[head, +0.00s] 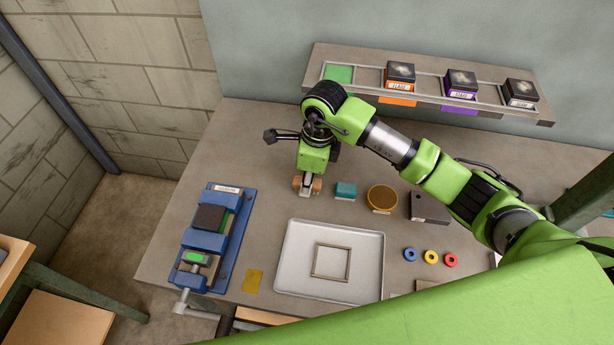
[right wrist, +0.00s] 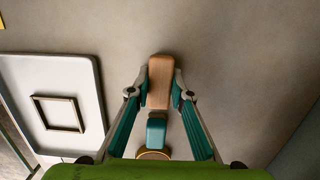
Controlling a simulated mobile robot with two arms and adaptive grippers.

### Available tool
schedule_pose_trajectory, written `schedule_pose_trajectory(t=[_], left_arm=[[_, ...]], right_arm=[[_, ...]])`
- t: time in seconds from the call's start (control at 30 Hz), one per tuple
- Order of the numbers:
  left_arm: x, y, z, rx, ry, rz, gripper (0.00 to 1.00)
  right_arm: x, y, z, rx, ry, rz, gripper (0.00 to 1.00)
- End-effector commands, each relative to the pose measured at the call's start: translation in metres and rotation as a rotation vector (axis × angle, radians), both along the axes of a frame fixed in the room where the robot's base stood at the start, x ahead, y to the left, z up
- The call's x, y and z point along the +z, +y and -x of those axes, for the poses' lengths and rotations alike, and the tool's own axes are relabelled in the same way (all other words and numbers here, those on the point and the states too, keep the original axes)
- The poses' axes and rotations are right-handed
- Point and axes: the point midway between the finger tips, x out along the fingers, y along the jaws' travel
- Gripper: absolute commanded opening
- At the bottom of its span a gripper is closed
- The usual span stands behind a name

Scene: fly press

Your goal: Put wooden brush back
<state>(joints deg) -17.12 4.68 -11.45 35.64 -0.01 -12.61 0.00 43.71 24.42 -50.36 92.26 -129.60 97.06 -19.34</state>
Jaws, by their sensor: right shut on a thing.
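The wooden brush (right wrist: 160,80) is a light brown block in the right wrist view, set between the two fingertips of my right gripper (right wrist: 161,92). In the head view my right gripper (head: 308,182) points down at the back middle of the table, and a small part of the brush (head: 317,186) shows at its tips. The gripper is shut on the brush. I cannot tell whether the brush touches the table. The brush's underside is hidden. My left gripper is not in view.
A teal block (head: 346,189), a round brown-topped tin (head: 382,196) and a dark box (head: 428,209) stand right of the gripper. A grey tray (head: 290,262) holds a square frame (head: 331,246). A blue press (head: 240,228) stands left. Colored rings (head: 430,257) lie right. A shelf (head: 330,52) runs behind.

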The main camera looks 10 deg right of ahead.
Motion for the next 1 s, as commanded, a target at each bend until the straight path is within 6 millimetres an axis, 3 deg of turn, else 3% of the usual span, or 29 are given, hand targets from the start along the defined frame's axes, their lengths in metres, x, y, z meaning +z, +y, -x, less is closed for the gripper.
schedule_pose_trajectory(t=[0.33, 0.37, 0.4, 0.77, 0.83, 1.0], left_arm=[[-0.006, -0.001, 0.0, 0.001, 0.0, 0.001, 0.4], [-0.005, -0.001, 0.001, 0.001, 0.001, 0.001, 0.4], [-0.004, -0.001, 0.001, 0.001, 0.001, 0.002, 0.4], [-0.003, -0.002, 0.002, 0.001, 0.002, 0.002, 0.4], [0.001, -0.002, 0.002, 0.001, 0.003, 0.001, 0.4], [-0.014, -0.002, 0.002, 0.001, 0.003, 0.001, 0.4]], right_arm=[[-0.005, 0.0, 0.0, 0.0, -0.001, -0.001, 0.0], [-0.003, 0.0, 0.0, 0.0, 0.0, -0.001, 0.27], [-0.003, 0.0, 0.0, 0.0, 0.0, -0.001, 0.36], [-0.001, 0.0, 0.0, 0.0, 0.0, -0.001, 0.36], [0.002, 0.0, 0.0, 0.0, 0.0, -0.001, 0.36], [0.025, -0.003, 0.0, 0.002, -0.007, 0.0, 0.36]])
